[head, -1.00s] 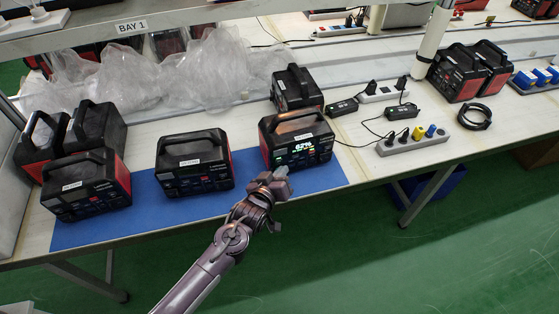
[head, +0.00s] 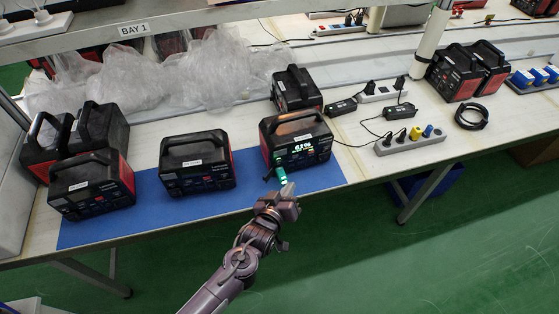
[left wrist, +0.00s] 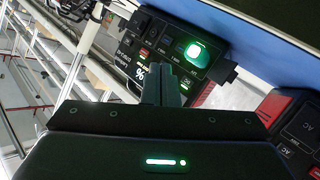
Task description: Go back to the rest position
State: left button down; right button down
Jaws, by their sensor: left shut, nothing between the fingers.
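My left gripper (head: 289,188) is in front of the blue mat's (head: 250,198) front edge, just below a black and red power station (head: 316,147) with a lit display. Its fingers are shut and hold nothing. In the left wrist view the closed fingers (left wrist: 160,82) point at that station's front panel (left wrist: 140,48). A green glowing piece (head: 281,175) sits at the low front of the station, beyond the fingertips; it also shows in the left wrist view (left wrist: 198,54). My right gripper is not in view.
More power stations stand on the mat (head: 196,163) and at the table's left (head: 92,187). A power strip (head: 410,145) with plugs and a coiled black cable (head: 471,117) lie to the right. Crumpled clear plastic (head: 215,70) lies behind. The green floor (head: 400,270) in front is open.

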pick_arm(q)
jog(key=shift+a, duration=0.1)
dwell(0.4)
jog(key=s+a+r+m+g+y, duration=0.25)
jog(key=s+a+r+g, duration=0.25)
jog(key=s+a, duration=0.5)
jog(key=s+a+r+m+g+y, duration=0.1)
jog(key=s+a+r+g+y, duration=0.2)
jog(key=s+a+r+g, duration=0.45)
notch_tip(320, 180, down, 30)
jog(key=s+a+t, duration=0.1)
jog(key=s+a, duration=0.1)
jog(key=s, duration=0.1)
jog(key=s+a+f, duration=0.1)
jog(key=s+f, duration=0.9)
jog(key=s+a+f+g, duration=0.1)
jog(key=s+a+f, duration=0.1)
jog(key=s+f, duration=0.8)
jog(key=shift+a+f+b, duration=0.25)
jog(key=shift+f+b, duration=0.15)
jog(key=shift+f, duration=0.05)
